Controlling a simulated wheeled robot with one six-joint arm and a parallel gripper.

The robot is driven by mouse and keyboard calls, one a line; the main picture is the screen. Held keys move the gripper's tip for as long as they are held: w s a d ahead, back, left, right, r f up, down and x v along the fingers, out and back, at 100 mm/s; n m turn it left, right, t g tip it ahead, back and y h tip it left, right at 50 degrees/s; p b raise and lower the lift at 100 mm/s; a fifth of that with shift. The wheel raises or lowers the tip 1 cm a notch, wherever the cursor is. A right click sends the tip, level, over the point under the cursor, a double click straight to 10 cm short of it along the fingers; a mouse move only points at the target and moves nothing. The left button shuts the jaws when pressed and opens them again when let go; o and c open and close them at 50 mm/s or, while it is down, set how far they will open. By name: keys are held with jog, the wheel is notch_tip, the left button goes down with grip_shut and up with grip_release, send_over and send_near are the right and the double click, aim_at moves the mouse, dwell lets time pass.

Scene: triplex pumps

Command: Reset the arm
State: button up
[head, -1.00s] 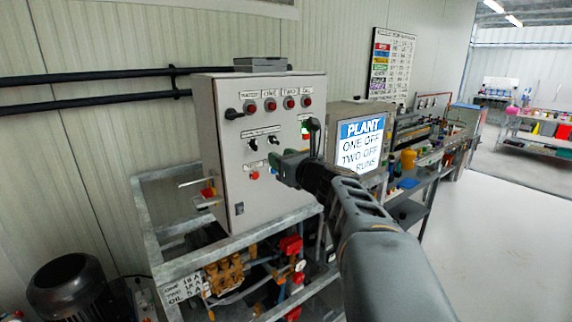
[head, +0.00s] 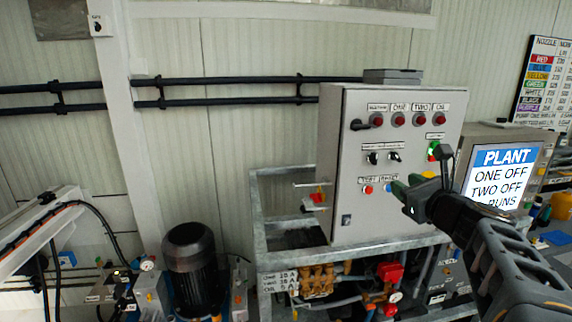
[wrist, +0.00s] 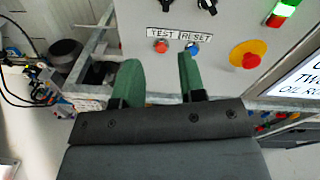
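My arm reaches in from the lower right in the head view, and my gripper (head: 408,196) is in front of the lower part of the grey control cabinet (head: 345,185). In the wrist view, the two green fingers of my gripper (wrist: 158,80) stand apart with nothing between them. Beyond the fingertips, the cabinet face shows a red button (wrist: 161,46) labelled TEST and a blue button (wrist: 192,48) labelled RESET. The fingers look apart from the panel. To their right is a yellow and red emergency stop knob (wrist: 249,54).
A screen (head: 500,180) reading PLANT, ONE OFF, TWO OFF stands right of the cabinet. A metal frame with pump parts (head: 318,278) is below it. A dark motor (head: 194,262) stands left. A lit green lamp (head: 433,147) shows on the panel. A pipe rail (head: 230,103) runs along the wall.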

jog(key=s+a+f+n+g, duration=0.4)
jog(key=f+n, duration=0.3)
jog(key=n, duration=0.3)
jog(key=s+a+f+n+g+h, duration=0.1)
jog(key=s+a+f+n+g, duration=0.3)
jog(key=s+f+n, duration=0.3)
jog(key=s+a+f+n+g+h, duration=0.1)
jog(key=s+a+f+n+g, duration=0.3)
jog(key=f+n, duration=0.5)
jog(key=s+a+n, duration=0.1)
jog(key=n, duration=0.4)
jog(key=shift+s+a+g, duration=0.2)
jog(key=shift+s+g, duration=0.1)
jog(key=shift+g, duration=0.1)
grip_shut()
dwell(0.9)
